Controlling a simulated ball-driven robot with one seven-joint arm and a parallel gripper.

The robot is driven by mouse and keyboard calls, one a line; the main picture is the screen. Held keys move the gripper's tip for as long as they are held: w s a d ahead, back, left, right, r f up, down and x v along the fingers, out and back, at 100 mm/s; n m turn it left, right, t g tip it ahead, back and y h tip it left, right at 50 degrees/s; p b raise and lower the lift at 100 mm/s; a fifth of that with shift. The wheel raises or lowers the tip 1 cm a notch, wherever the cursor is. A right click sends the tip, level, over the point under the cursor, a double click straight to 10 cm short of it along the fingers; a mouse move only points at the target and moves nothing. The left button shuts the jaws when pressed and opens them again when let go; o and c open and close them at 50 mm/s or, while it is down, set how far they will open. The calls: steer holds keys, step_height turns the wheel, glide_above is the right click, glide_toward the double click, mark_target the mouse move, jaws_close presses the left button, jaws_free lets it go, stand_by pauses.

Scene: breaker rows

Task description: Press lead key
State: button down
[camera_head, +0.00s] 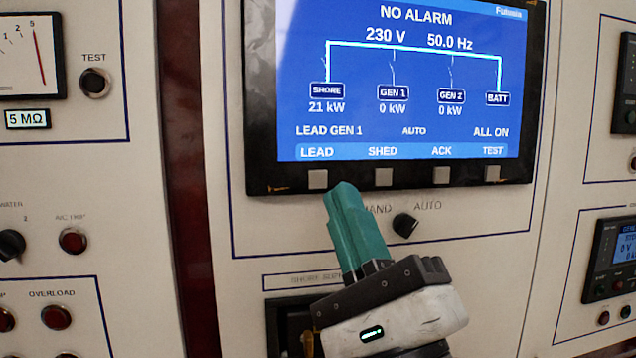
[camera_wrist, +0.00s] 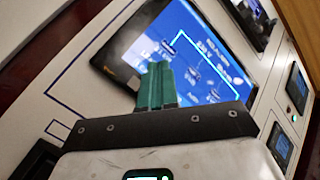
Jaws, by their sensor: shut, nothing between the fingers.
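The lead key (camera_head: 317,179) is a small grey square button under the word LEAD on the screen, first from the left in a row along the bezel. My gripper (camera_head: 343,190) has teal fingers that are shut and empty. In the head view its tips appear just right of and slightly below the lead key; I cannot tell whether they touch the panel. The screen (camera_head: 400,90) reads NO ALARM and LEAD GEN 1.
The SHED key (camera_head: 383,176), ACK key (camera_head: 441,175) and TEST key (camera_head: 492,173) sit to the right in the same row. A black HAND/AUTO knob (camera_head: 405,225) is below them. A TEST button (camera_head: 95,83) and red lamps (camera_head: 73,240) are on the left panel.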

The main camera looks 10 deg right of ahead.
mark_target(318, 179)
steer(key=w+p, duration=0.1)
steer(key=w, duration=0.7)
steer(key=shift+w+a, duration=0.25)
steer(key=shift+w, duration=0.15)
steer(key=shift+w, duration=0.15)
stand_by(1.8)
steer(key=shift+w, duration=0.3)
steer(key=shift+w, duration=0.4)
stand_by(0.7)
steer(key=shift+s, duration=0.85)
